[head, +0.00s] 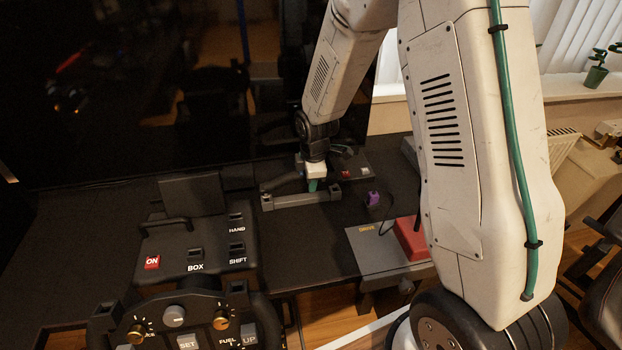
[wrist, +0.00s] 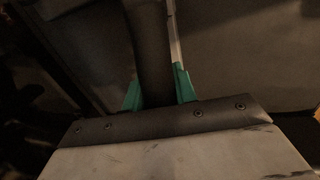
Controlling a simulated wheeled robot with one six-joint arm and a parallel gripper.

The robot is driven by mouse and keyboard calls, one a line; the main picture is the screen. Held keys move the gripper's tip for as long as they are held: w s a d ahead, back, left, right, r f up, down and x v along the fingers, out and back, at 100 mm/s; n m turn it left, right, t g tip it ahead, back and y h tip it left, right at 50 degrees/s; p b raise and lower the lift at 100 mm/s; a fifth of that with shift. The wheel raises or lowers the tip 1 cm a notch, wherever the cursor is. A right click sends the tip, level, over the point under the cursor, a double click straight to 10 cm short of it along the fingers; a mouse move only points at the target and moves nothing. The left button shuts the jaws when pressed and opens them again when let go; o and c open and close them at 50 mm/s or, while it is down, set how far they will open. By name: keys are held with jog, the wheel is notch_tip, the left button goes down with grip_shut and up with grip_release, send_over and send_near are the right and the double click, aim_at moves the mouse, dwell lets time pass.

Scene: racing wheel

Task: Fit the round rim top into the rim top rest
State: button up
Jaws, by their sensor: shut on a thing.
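My gripper (head: 313,185) is low over the back of the dark desk, pointing down, with its teal fingers close to a grey rest. In the wrist view my gripper (wrist: 160,92) has its teal fingers on both sides of a dark rounded bar, which I take as the rim top (wrist: 152,60). In the head view a dark rim top (head: 284,181) shows at the left of the fingers. The rim top rest (head: 290,201), a long grey bar with raised ends, lies just in front of and below it. I cannot tell whether the rim top touches the rest.
A black control box (head: 195,245) with labelled switches stands at the left. The steering wheel (head: 185,325) is in front. A purple piece (head: 373,198), a grey panel (head: 375,245) and a red block (head: 411,238) lie to the right. A large dark screen (head: 130,90) stands behind.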

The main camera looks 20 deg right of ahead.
jog(key=shift+f, duration=1.3)
jog(key=o, duration=1.1)
jog(key=shift+o, duration=0.2)
jog(key=r, duration=0.2)
jog(key=s+r, duration=0.1)
jog(key=r, duration=0.4)
jog(key=shift+s+a+r, duration=0.1)
jog(key=shift+s+r, duration=0.15)
jog(key=shift+r, duration=0.05)
